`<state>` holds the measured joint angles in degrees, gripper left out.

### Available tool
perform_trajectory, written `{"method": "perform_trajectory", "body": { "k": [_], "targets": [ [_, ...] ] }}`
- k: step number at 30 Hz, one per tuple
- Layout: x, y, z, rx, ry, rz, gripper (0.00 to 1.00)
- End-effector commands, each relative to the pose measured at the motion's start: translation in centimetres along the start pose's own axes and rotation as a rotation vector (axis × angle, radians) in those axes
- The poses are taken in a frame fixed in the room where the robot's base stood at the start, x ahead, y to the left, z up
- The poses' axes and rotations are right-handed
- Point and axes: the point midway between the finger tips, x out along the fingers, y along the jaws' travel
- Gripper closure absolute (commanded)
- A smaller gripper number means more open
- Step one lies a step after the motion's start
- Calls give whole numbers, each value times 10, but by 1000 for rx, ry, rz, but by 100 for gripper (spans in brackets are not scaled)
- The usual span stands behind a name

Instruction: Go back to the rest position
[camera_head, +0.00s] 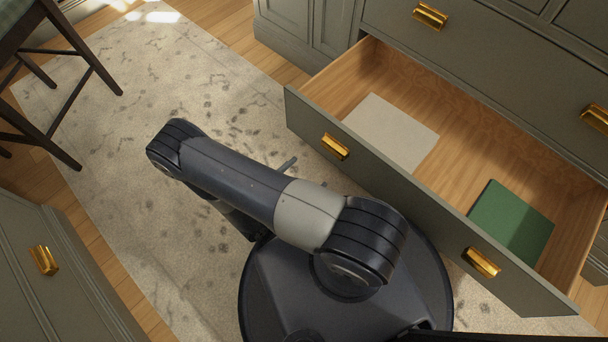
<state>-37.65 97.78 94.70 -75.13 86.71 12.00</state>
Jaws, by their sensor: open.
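My arm (236,184) is folded above my round base, its elbow pointing to the upper left. My gripper (287,164) is mostly hidden behind the upper arm link. Only a slim grey part, which looks like a finger, sticks out past the link over the rug. It is apart from the drawer front, and nothing shows held in it.
An open wooden drawer (360,84) with brass handles is at the right. It holds a pale flat sheet (391,132) and a green book-like item (511,220). A dark-legged stool (75,95) stands upper left, a cabinet (50,275) lower left.

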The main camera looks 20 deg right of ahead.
Motion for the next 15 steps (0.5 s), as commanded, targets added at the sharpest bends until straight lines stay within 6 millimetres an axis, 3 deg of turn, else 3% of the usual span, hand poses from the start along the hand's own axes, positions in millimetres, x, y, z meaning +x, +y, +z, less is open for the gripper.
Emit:
{"method": "perform_trajectory", "body": {
  "k": [15],
  "targets": [
    [8, 0, 0, 0, -1, -3, 0]
  ]
}}
